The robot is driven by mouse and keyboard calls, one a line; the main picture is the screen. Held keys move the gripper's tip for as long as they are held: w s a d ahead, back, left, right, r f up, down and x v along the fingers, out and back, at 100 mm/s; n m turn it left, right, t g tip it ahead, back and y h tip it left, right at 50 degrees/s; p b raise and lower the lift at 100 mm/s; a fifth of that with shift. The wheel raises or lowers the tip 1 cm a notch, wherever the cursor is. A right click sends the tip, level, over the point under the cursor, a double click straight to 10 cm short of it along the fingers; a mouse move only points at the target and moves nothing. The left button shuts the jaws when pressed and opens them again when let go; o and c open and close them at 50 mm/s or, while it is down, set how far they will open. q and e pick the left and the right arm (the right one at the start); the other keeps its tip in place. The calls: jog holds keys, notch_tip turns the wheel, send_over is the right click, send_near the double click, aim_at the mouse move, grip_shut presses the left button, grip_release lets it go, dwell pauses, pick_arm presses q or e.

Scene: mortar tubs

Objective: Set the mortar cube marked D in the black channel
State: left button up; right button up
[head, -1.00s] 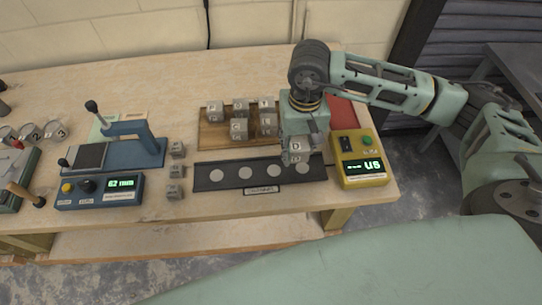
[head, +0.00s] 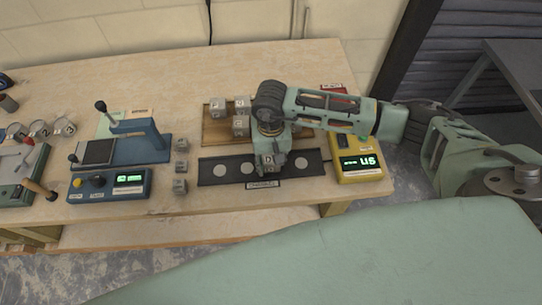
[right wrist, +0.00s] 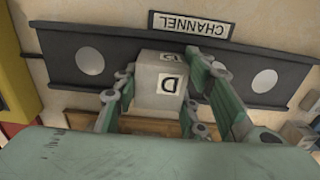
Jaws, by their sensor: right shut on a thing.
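My right gripper (head: 268,160) is shut on the grey mortar cube marked D (head: 268,169). The cube is over the black channel (head: 208,177), in line with its third pale disc from the left, which is hidden. In the right wrist view the cube (right wrist: 158,88) sits between the two fingers, its D marks showing. There the channel (right wrist: 118,57) runs behind it with a pale disc on either side. I cannot tell whether the cube touches the channel floor. My left gripper is not in view.
Several other cubes stand on a wooden board (head: 215,136) behind the channel, partly behind my right arm. Small cubes (head: 181,166) line up left of the channel. A blue tester (head: 110,187) is farther left. A yellow meter box (head: 359,165) stands close to the channel's right end.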

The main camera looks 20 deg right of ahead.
jog(key=shift+f+b, duration=0.15)
jog(key=shift+b, duration=0.15)
jog(key=o, duration=1.4)
jog(key=shift+r+p, duration=0.2)
jog(key=shift+p, duration=0.1)
notch_tip(320, 180, up, 11)
jog(key=b, duration=0.4)
jog(key=shift+r, duration=0.5)
